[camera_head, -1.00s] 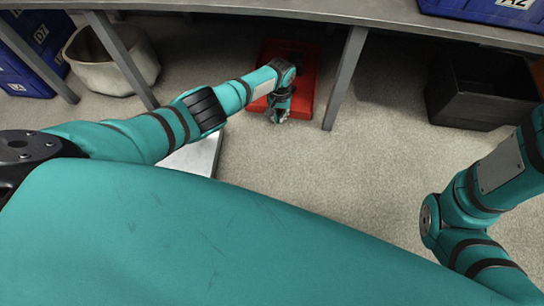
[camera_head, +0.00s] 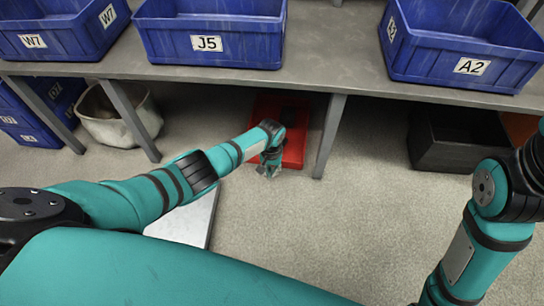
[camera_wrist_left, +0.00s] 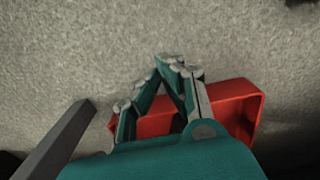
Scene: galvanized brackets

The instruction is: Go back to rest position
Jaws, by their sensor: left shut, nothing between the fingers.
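My left gripper (camera_head: 270,170) hangs low at the end of my outstretched left arm, in front of the table, with the red tray behind it in the head view. Its fingers (camera_wrist_left: 160,82) show in the left wrist view, closed with nothing held. My right arm (camera_head: 487,225) is at the right edge of the head view, bent. Its gripper is out of the picture.
A red tray (camera_head: 293,150) lies on the floor under the grey table (camera_head: 330,55), close to a table leg (camera_head: 329,136). Blue bins, one marked J5 (camera_head: 210,30) and one marked A2 (camera_head: 465,45), stand on the table. A black box (camera_head: 455,148) and a pale round container (camera_head: 115,120) are below.

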